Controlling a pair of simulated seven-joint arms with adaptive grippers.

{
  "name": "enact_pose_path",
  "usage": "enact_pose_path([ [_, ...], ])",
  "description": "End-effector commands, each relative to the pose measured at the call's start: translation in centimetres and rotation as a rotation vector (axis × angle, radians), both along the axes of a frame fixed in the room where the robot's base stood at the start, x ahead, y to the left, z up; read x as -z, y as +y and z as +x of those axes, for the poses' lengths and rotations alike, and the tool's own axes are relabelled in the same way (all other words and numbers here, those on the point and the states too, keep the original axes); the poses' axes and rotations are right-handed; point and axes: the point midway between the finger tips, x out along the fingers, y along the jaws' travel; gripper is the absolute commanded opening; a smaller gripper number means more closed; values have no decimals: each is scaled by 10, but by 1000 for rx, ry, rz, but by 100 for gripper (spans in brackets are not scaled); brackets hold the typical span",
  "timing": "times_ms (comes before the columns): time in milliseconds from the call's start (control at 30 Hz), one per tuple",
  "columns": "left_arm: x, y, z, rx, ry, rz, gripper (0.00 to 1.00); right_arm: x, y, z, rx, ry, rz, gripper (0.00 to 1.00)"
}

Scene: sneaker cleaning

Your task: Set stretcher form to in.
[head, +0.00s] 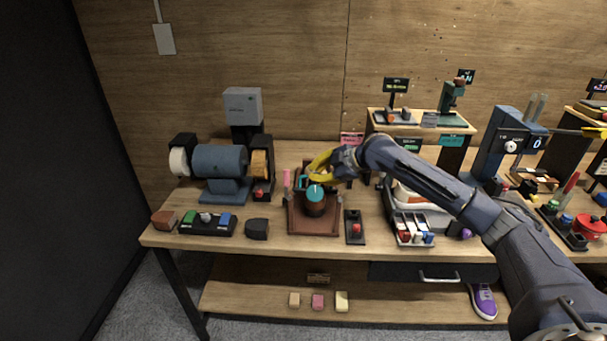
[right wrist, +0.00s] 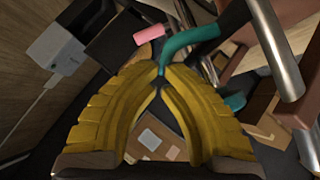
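A stretcher stand with a brown base (head: 316,226) is on the bench left of the middle. A dark rounded form with a teal top (head: 315,193) stands upright on it. A teal bent handle (head: 303,183) rises at its upper left; it also shows in the right wrist view (right wrist: 190,40). My right gripper (head: 312,170) has yellow fingers and reaches over the stand from the right. In the right wrist view its tips (right wrist: 162,76) come together on the end of the teal handle. The fingers partly hide the back of the stand. My left gripper is not in view.
A blue polishing machine (head: 220,162) stands to the left. A small box with a red button (head: 355,227) is just right of the stand. A tray of small bottles (head: 414,229) is farther right. A pink cylinder (right wrist: 149,33) is near the handle.

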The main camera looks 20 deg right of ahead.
Motion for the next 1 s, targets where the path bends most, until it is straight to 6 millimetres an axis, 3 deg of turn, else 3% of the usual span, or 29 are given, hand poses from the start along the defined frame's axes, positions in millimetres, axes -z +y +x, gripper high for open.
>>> enact_pose_path([
  [167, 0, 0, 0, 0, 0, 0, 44, 3, -10, 0, 11, 1, 0, 0],
  [633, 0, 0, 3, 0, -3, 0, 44, 0, -9, -1, 9, -1, 0, 0],
  [900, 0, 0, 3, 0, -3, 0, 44, -31, 1, -19, 6, -4, -3, 0],
  [1000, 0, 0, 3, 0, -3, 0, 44, -42, -9, -32, 10, -1, -4, 0],
])
